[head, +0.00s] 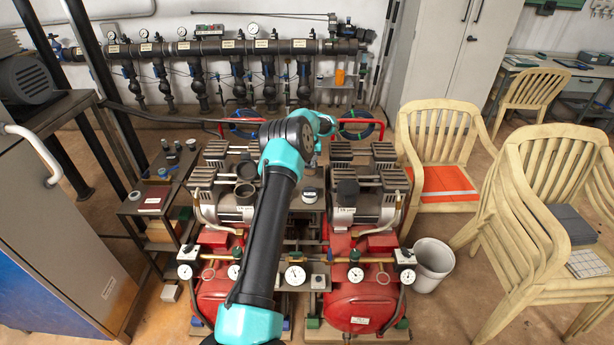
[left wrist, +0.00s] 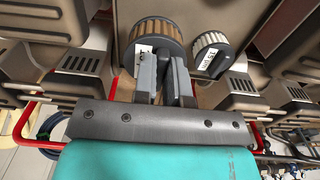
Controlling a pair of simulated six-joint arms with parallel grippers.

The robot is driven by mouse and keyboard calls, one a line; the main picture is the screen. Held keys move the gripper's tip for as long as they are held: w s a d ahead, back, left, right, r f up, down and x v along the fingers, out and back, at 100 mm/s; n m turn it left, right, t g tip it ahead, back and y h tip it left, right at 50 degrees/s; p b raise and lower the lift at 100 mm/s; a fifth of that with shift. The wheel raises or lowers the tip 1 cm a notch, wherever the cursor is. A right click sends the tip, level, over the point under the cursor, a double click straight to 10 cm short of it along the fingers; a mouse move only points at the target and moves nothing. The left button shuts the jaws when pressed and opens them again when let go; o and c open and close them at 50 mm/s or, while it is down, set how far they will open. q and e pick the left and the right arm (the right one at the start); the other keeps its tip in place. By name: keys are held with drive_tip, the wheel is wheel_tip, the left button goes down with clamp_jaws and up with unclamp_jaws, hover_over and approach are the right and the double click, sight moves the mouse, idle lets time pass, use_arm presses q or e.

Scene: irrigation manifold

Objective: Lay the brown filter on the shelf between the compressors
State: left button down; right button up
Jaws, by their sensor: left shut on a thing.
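The brown filter (left wrist: 157,30), a ribbed cylinder with a dark rim and a white tag, is between the fingers of my left gripper (left wrist: 163,65), which is shut on it. In the head view my left arm rises over the compressors; its forearm hides the fingers and the filter there. A white filter with a dark rim (left wrist: 210,55) is just right of the brown one in the wrist view. It stands on the shelf (head: 321,178) between the left compressor (head: 225,205) and the right compressor (head: 365,207). My right gripper is not in view.
Red tanks with gauges (head: 355,300) stand in front. A side shelf with small items (head: 150,204) is at the left. A pipe manifold (head: 215,48) runs along the back wall. Chairs (head: 430,140) and a white bin (head: 433,263) stand at the right.

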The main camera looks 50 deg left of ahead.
sight(309, 172)
use_arm(q)
drive_tip(key=shift+f, duration=1.15)
drive_tip(key=shift+f, duration=0.1)
drive_tip(key=shift+f, duration=1.8)
drive_tip(key=shift+f, duration=0.15)
drive_tip(key=c, duration=1.2)
unclamp_jaws()
wheel_tip(309, 172, up, 12)
drive_tip(key=shift+r, duration=0.15)
